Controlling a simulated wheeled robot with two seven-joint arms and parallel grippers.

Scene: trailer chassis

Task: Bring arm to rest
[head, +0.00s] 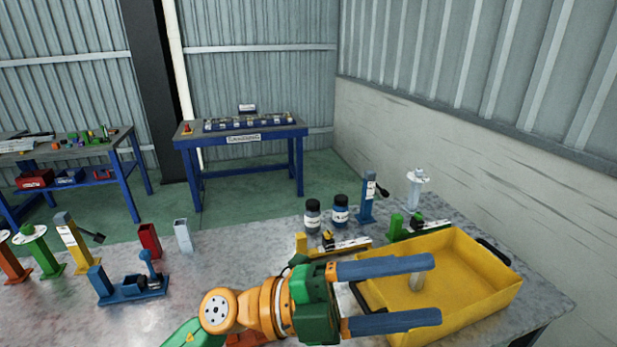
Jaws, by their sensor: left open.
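My left gripper (425,293) has green and orange links and two long blue fingers. It is at the lower middle of the head view, pointing right. The fingers are parallel and wide apart, and the gripper is open. It overlaps the left side of the yellow tray (492,287) in the picture. My right gripper is not in view.
The metal table (229,262) carries a blue vise-like part (130,287), yellow (72,240) and green (38,250) stands at left, and two dark jars (340,210). A blue stand (368,199) and white-topped post (415,187) stand behind the tray. Some bare tabletop lies left of centre.

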